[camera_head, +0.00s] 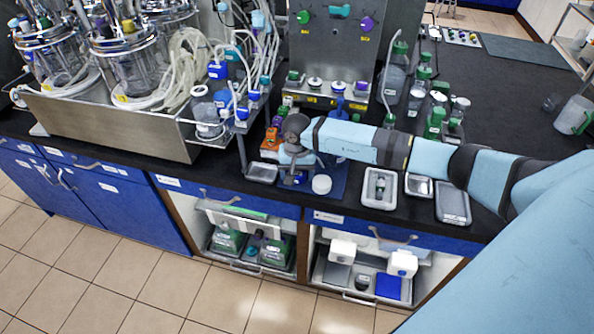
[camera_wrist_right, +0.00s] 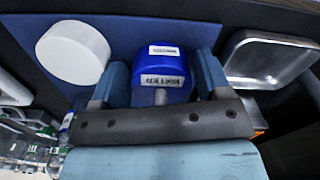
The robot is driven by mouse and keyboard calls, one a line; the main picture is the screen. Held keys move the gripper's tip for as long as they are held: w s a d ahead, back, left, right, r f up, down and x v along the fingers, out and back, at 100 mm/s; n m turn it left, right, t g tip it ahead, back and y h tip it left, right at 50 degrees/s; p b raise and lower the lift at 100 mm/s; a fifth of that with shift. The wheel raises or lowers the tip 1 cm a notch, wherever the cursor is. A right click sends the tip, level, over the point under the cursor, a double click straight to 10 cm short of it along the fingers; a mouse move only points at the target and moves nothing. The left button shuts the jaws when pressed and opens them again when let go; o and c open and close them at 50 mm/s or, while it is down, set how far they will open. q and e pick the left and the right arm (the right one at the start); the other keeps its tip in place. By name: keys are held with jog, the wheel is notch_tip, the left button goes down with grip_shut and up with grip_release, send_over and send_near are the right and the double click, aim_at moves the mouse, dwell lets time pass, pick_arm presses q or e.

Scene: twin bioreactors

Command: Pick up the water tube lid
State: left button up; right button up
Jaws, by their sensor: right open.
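A blue cap-like object (camera_wrist_right: 152,72) with white labels stands between the two fingers of my right gripper (camera_wrist_right: 155,85) in the right wrist view; it looks like the water tube lid, but the label text is too blurred to read. The fingers are open, one on each side of it. Whether either finger touches it cannot be told. In the head view my right gripper (camera_head: 293,178) points down over the left part of a blue mat (camera_head: 336,176), and its wrist partly hides the spot. My left gripper is not in view.
A white round lid (camera_head: 321,184) lies on the mat, also seen in the right wrist view (camera_wrist_right: 73,52). A small metal tray (camera_head: 262,173) is close on the left. Trays (camera_head: 453,205) stand on the right. Bottles and an equipment panel (camera_head: 335,45) stand behind.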

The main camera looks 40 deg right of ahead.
jog(key=c, duration=0.7)
jog(key=shift+r, duration=0.1)
